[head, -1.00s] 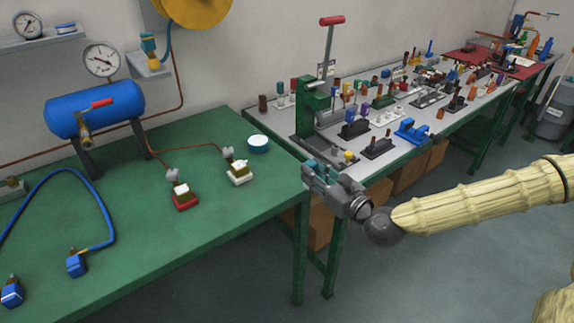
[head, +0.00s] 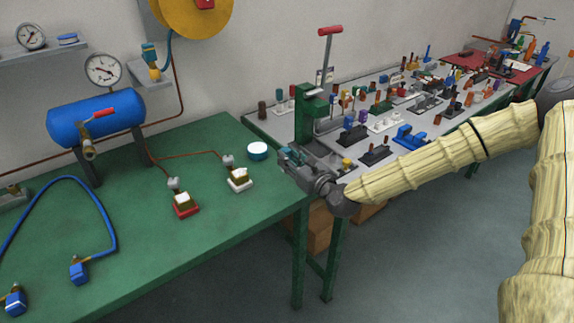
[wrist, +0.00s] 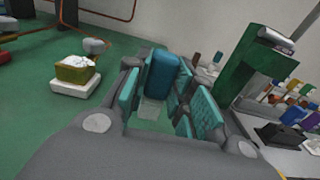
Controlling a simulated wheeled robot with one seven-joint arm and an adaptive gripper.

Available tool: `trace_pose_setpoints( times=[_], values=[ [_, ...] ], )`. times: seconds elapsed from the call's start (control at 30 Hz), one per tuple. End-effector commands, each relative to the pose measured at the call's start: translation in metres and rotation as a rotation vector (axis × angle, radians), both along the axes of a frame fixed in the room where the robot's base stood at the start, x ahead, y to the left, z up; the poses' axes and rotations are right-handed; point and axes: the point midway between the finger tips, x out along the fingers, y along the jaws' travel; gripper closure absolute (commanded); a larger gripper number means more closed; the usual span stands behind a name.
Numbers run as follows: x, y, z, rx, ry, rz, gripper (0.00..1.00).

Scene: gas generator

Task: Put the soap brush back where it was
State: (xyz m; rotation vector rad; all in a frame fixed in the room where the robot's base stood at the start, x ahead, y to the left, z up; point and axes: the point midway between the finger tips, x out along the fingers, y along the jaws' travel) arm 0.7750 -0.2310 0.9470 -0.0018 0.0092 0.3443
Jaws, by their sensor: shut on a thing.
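My gripper (head: 294,160) is over the right end of the green table, next to the green press. In the wrist view its teal-padded fingers (wrist: 168,108) are shut around a blue upright piece, which I take to be the soap brush (wrist: 163,75). A pale patch shows just below the blue piece. Most of the brush is hidden by the fingers, and the head view does not show it clearly.
A white-based block (head: 239,180) and a red-based block (head: 184,204) sit on the green table (head: 130,245). A blue tank (head: 95,115) with a gauge stands behind. The green press (head: 308,115) rises close to my gripper. The grey table (head: 270,125) is crowded with small parts.

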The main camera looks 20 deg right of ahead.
Motion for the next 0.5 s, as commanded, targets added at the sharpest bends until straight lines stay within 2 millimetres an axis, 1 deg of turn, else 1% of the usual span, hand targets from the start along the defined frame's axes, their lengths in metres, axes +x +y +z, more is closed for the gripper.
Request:
trace_pose_setpoints(
  times=[0.13,0.23,0.4,0.5],
  values=[
    [0.005,0.001,0.000,0.000,0.000,0.001,0.99],
    [0.013,0.003,0.000,-0.001,0.000,0.000,0.99],
    [0.011,0.002,-0.023,-0.001,0.003,0.000,0.99],
    [0.011,0.002,-0.032,0.000,0.001,0.001,0.99]
  ],
)
